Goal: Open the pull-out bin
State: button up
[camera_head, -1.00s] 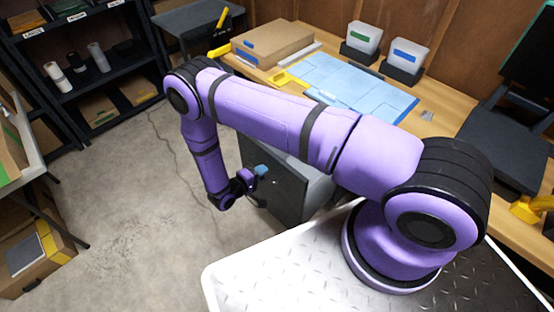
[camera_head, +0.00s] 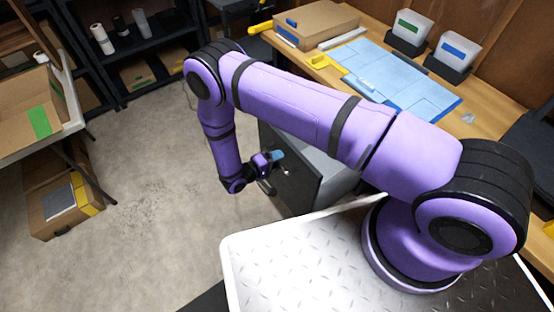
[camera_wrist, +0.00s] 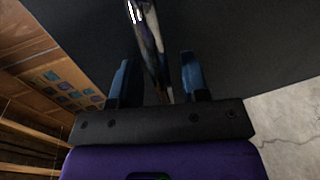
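The pull-out bin shows a dark flat front panel (camera_head: 304,182) below the wooden desk in the head view, with a grey body behind it. My gripper (camera_head: 279,170) is close in front of this panel. In the wrist view my gripper (camera_wrist: 158,82) has its two blue fingers apart, one on each side of a shiny metal bar handle (camera_wrist: 147,38). Gaps show between the bar and both fingers. The dark panel (camera_wrist: 230,45) fills most of the wrist view behind them. My arm hides part of the bin in the head view.
The wooden desk (camera_head: 468,125) above the bin carries a blue mat (camera_head: 400,80), a cardboard box (camera_head: 318,22) and two small bins. A table (camera_head: 62,135) with an open carton stands at left, another box (camera_head: 62,205) beneath it. Concrete floor left of my gripper is clear.

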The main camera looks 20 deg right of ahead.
jog(key=v, duration=1)
jog(key=shift+a, duration=0.35)
jog(key=shift+s, duration=0.1)
